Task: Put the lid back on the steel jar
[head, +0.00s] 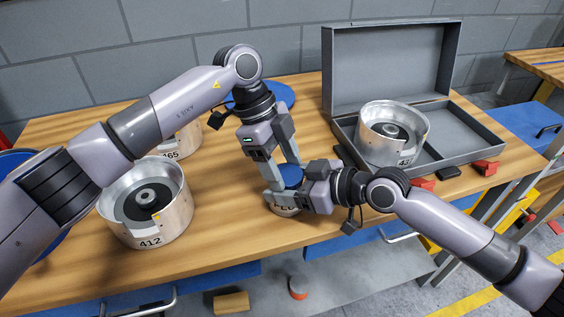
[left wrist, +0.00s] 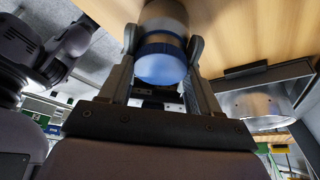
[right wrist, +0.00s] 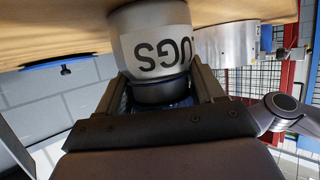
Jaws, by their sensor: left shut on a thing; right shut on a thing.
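The steel jar (head: 284,210) stands on the wooden bench near its front edge, its label partly hidden by my grippers. In the right wrist view the jar (right wrist: 150,48) shows upside down with lettering and a dark neck band. The blue lid (head: 291,174) is at the jar's top; in the left wrist view the lid (left wrist: 161,66) lies between my left fingers. My left gripper (head: 281,176) comes from above and is shut on the lid. My right gripper (head: 292,196) comes from the right and is shut on the jar. I cannot tell whether the lid is seated.
A steel housing marked 412 (head: 150,226) stands left, with another marked 465 (head: 184,142) behind it. An open grey case (head: 461,147) holds a third housing (head: 388,150). Red blocks (head: 486,168) lie by the case. A blue disc (head: 281,95) lies behind my left gripper.

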